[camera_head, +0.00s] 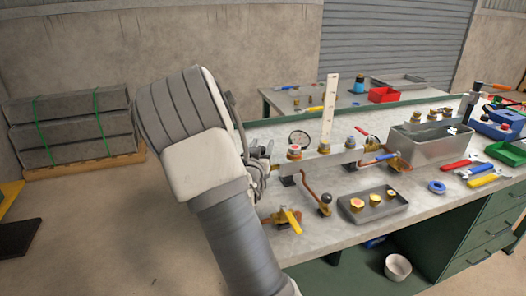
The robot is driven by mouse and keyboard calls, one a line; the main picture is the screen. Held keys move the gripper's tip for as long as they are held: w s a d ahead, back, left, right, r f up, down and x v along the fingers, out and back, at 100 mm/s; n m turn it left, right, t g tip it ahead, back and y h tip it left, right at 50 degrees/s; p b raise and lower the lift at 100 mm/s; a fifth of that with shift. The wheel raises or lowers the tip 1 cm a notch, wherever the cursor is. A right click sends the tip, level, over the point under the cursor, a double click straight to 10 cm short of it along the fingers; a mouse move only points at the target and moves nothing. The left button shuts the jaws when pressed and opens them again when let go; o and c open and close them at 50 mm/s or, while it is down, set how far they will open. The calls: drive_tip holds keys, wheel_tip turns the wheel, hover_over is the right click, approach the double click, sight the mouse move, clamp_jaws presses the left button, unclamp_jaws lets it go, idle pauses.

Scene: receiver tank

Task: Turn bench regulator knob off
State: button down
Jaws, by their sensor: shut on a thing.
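My gripper (262,157) is at the left end of the bench assembly, low over the workbench (340,232). It is shut on what seems to be the bench regulator knob, but my wrist and fingers hide most of the knob.
A metal box (430,145) and hand tools (483,181) are to the right. A tall beige strip (329,108) rises behind. Open floor lies left.

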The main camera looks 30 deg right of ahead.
drive_tip(key=shift+w+a+n+t+y+b, duration=0.15)
drive_tip(key=shift+a+n+y+b, duration=0.4)
drive_tip(key=shift+n+y, duration=2.85)
drive_tip(key=shift+s+a+n+t+y+b, duration=0.1)
drive_tip(key=shift+a+n+t+y+b, duration=0.45)
drive_tip(key=shift+n+y, duration=2.85)
drive_tip(key=shift+w+a+n+g+y+b, duration=0.2)
drive_tip(key=shift+a+n+y, duration=1)
drive_tip(key=shift+y, duration=4)
drive_tip(key=shift+s+d+n, duration=0.15)
drive_tip(key=shift+d+n, duration=0.1)
drive_tip(key=shift+n, duration=0.15)
drive_tip(key=shift+c, duration=1.8)
unclamp_jaws()
drive_tip(key=p+v, duration=0.2)
drive_tip(key=v, duration=1.5)
drive_tip(key=shift+d, duration=0.25)
